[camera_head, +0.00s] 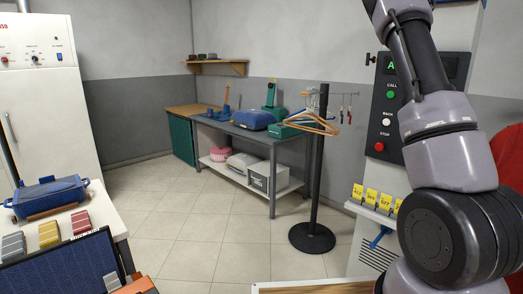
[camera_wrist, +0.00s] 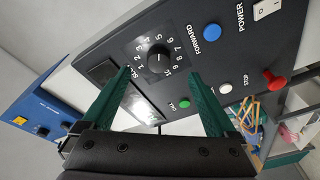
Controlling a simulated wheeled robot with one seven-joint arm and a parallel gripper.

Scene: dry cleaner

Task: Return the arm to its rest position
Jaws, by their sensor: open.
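My gripper (camera_wrist: 158,74) shows in the wrist view, with its two green fingers spread apart and nothing between them. Past the fingertips is a dark control panel (camera_wrist: 190,62). It carries a numbered black knob (camera_wrist: 160,58), a blue FORWARD button (camera_wrist: 211,31), a POWER switch (camera_wrist: 267,8), a green CALL button (camera_wrist: 184,103), a white button (camera_wrist: 225,88) and a red STOP control (camera_wrist: 273,79). I cannot tell how far the fingers are from the panel. In the head view my arm (camera_head: 440,150) is raised along the right side; its gripper is outside that view.
Right, a panel (camera_head: 386,120) with CALL, BACK and STOP buttons stands behind my arm, above yellow number tags (camera_head: 371,197). A black stand (camera_head: 312,238) holds hangers (camera_head: 310,124). A workbench (camera_head: 232,130) stands behind. A blue case (camera_head: 46,195) sits left. The middle floor is clear.

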